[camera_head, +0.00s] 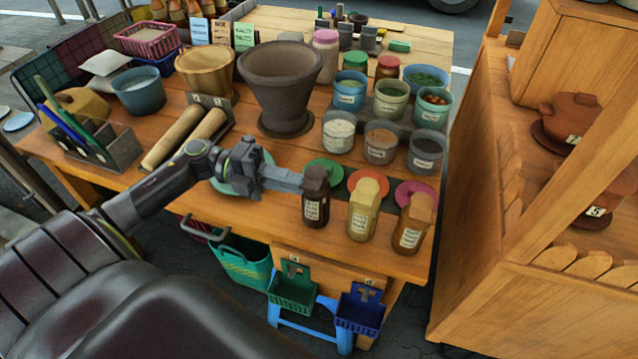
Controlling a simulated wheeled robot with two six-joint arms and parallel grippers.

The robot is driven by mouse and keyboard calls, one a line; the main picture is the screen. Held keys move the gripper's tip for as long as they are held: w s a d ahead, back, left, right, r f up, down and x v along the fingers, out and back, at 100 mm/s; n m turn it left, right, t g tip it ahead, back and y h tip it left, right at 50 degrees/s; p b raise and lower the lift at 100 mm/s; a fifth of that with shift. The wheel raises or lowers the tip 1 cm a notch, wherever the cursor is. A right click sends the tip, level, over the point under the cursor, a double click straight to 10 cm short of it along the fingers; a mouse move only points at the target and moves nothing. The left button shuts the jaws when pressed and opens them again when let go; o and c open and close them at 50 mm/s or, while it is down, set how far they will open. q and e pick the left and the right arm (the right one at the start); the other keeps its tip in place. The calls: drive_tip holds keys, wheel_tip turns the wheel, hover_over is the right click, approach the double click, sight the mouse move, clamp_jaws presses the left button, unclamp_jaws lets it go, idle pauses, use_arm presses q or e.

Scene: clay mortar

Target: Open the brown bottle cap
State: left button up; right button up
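Three bottles stand in a row at the table's front right. A dark brown bottle (316,210) with a brown cap (316,179) is at the left. A yellow bottle (362,222) is in the middle, and an orange-brown bottle (408,236) with a brown cap (420,203) is at the right. All are upright and capped. My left gripper (299,182) reaches in from the left, its fingers level with the dark bottle's cap and at its left side. I cannot tell whether the fingers touch or grip it. My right gripper is not in view.
Green, red and magenta discs (416,193) lie behind the bottles. A large clay mortar (278,90) and several jars (381,142) stand farther back. Wooden pestles (171,138) and a pen holder (112,152) are at the left. A wooden cabinet (520,290) stands at the right.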

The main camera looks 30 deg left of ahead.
sight(316, 188)
use_arm(q)
drive_tip(key=shift+p+x, duration=0.45)
drive_tip(key=shift+x, duration=2.5)
drive_tip(key=shift+c, duration=0.2)
clamp_jaws()
